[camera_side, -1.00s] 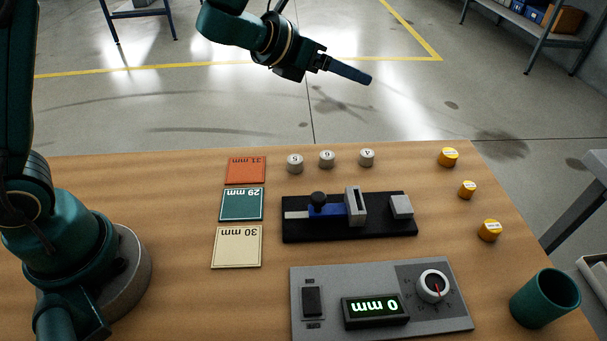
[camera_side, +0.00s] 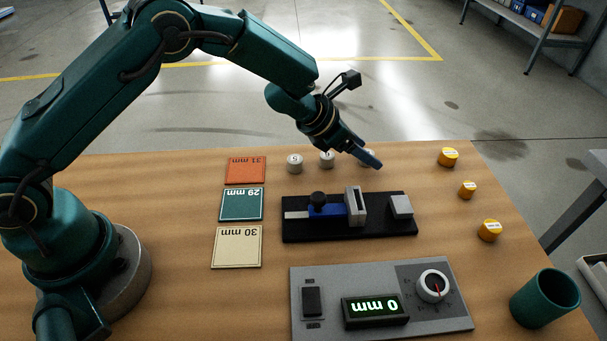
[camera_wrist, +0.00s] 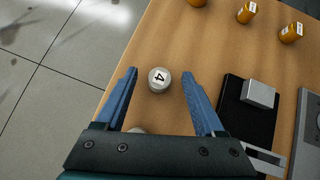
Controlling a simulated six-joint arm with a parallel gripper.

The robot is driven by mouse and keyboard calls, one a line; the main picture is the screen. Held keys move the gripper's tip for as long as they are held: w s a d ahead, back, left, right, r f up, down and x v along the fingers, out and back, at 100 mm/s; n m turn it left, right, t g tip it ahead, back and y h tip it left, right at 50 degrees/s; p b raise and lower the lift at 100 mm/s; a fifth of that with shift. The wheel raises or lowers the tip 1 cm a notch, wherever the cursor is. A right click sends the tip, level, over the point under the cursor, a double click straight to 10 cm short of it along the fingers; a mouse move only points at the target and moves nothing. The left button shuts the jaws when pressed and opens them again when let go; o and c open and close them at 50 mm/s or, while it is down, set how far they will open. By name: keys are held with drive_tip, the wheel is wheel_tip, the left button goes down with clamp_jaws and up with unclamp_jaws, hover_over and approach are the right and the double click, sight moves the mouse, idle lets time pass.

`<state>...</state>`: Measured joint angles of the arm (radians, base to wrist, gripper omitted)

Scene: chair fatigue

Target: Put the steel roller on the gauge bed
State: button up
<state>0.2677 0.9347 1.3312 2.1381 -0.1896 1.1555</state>
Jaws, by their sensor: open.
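Three short pale steel rollers with numbered tops stand in a row at the table's far edge: roller 5 (camera_side: 294,163), roller 6 (camera_side: 327,160), and a third mostly hidden behind my gripper (camera_side: 372,161). In the wrist view that third roller (camera_wrist: 159,80), marked 4, stands upright between my open blue fingers (camera_wrist: 158,72), near their tips, with a gap on each side. Its height relative to the fingertips is hard to tell. The gauge bed (camera_side: 300,233) is a black base with a blue slide, black knob, grey upright and grey block. No roller lies on it.
Orange 31 mm, green 29 mm and cream 30 mm cards (camera_side: 237,247) lie left of the gauge. A grey panel (camera_side: 440,318) reading 0 mm is in front. Bare wood surrounds the rollers.

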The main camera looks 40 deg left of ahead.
drive_tip(key=shift+w+f, duration=0.1)
drive_tip(key=shift+c, duration=0.3)
clamp_jaws()
